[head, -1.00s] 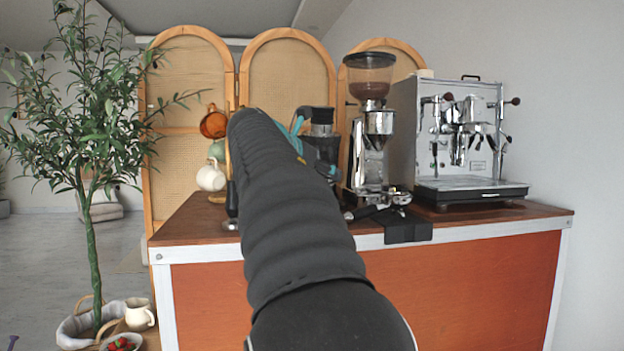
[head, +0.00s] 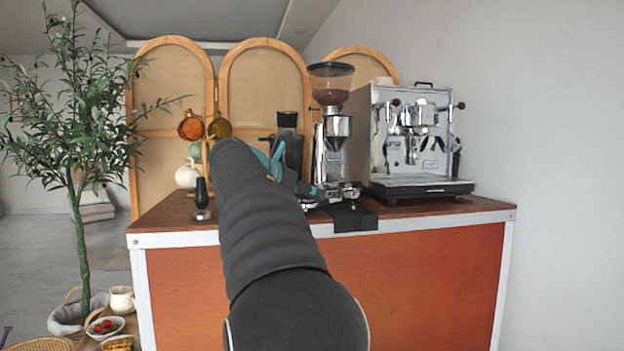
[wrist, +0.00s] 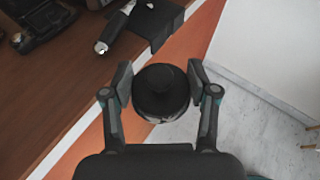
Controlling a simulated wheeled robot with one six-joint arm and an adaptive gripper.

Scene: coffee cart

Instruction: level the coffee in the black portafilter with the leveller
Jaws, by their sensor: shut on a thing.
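My gripper (wrist: 161,88) is shut on the leveller (wrist: 160,90), a round black piece seen from above between the two fingers in the wrist view. It is over the cart's front edge, with the pale floor below. In the head view my arm hides the leveller and most of the gripper. The black portafilter (head: 348,191) lies on the cart in front of the grinder, its metal head by the black mat. Its dark handle with a silver end (wrist: 112,38) shows at the upper left of the wrist view, apart from the gripper. The coffee inside cannot be made out.
The black mat (head: 354,219) hangs over the cart's front edge. The grinder (head: 331,140) and espresso machine (head: 418,145) stand behind. A dark-handled tamper (head: 202,198) stands at the left on the wooden cart top (head: 165,213). The right front of the top is clear.

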